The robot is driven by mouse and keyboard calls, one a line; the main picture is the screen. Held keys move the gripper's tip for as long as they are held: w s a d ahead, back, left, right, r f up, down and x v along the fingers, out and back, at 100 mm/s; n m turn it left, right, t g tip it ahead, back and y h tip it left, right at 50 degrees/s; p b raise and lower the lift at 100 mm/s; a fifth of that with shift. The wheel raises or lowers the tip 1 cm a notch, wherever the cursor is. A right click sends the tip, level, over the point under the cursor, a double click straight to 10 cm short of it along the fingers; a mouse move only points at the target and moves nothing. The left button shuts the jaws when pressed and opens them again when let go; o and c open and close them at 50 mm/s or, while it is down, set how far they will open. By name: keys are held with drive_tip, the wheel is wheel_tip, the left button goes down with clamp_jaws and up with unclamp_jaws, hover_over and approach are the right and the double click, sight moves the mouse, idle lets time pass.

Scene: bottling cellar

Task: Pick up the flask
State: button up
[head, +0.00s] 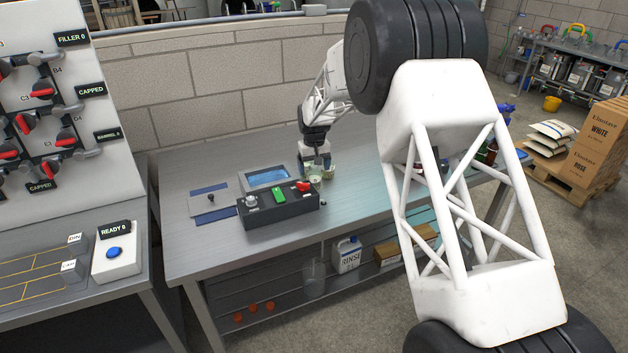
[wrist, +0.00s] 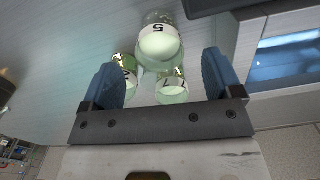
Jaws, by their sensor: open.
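Three small greenish clear glass vessels with white number labels stand close together in the wrist view. The one marked 5 (wrist: 158,45) is farthest out and largest. The one marked 7 (wrist: 172,90) is nearer, and a third (wrist: 124,72) is at the left beside a blue finger, its label hard to read. I cannot tell for certain which is the flask. My gripper (wrist: 157,68) is open, its two blue fingers on either side of the group, with nothing gripped. In the head view my gripper (head: 316,160) is just above the vessels (head: 316,177) on the steel bench (head: 210,245).
A black control box (head: 278,206) with green and red buttons is left of the vessels, with a screen (head: 268,177) behind it. The block wall (head: 200,105) runs behind the bench. Dark bottles (head: 490,153) stand far right. My arm hides much of the bench's right side.

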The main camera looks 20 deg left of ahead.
drive_tip(key=shift+f, duration=1.1)
drive_tip(key=shift+c, duration=0.3)
drive_tip(key=c, duration=1)
drive_tip(key=shift+r, duration=0.15)
drive_tip(key=shift+c, duration=0.2)
drive_tip(key=shift+r, duration=4.9)
drive_tip(key=s+a+r, duration=0.3)
drive_tip(key=s+a, duration=0.4)
drive_tip(key=a, duration=0.5)
drive_tip(key=shift+s, duration=0.15)
drive_tip(key=shift+a+r, duration=0.1)
